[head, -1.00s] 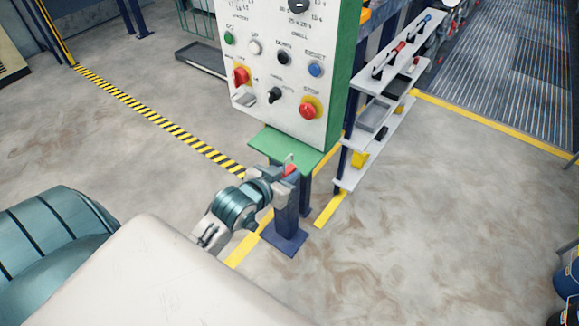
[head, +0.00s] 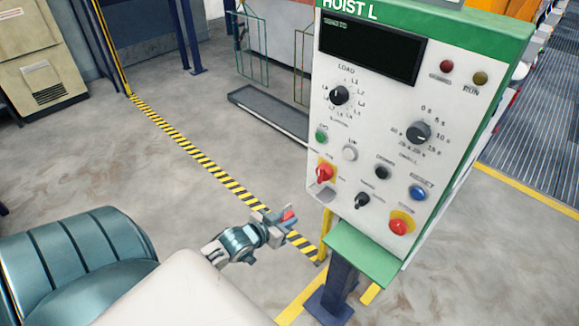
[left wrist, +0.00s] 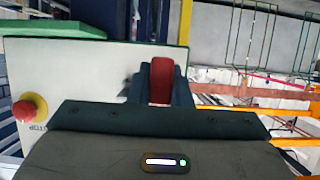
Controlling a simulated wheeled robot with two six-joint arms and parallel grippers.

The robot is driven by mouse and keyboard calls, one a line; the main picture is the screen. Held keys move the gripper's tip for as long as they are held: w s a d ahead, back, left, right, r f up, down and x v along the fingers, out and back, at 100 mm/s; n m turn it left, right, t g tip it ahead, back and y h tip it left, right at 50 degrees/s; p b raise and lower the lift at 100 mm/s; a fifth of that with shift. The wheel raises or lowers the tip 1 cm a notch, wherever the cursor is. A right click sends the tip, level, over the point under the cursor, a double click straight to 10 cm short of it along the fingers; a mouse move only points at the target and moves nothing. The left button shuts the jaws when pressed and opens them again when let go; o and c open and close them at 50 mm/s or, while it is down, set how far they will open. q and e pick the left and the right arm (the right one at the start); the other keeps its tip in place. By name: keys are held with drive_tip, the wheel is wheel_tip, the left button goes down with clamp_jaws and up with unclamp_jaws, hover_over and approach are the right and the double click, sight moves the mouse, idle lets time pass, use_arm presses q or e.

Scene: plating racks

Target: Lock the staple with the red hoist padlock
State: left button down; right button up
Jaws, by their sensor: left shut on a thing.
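My left gripper (head: 282,221) is shut on the red padlock (head: 289,215). It holds the padlock in the air to the left of the lower part of the hoist panel (head: 375,150), apart from it. In the left wrist view the red padlock (left wrist: 162,80) sits between the two dark fingers, and its shackle cannot be made out. A red rotary handle (head: 325,172) on a yellow plate is at the panel's lower left, above and right of the gripper. The staple cannot be made out clearly. My right gripper is not in view.
A green ledge (head: 350,258) juts out below the panel, on a dark blue post (head: 338,290). A red stop button (head: 398,226), knobs and coloured buttons cover the panel face. A black-and-yellow floor stripe (head: 190,150) runs behind the gripper. The floor on the left is open.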

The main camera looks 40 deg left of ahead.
use_arm(q)
drive_tip(key=shift+d, duration=0.15)
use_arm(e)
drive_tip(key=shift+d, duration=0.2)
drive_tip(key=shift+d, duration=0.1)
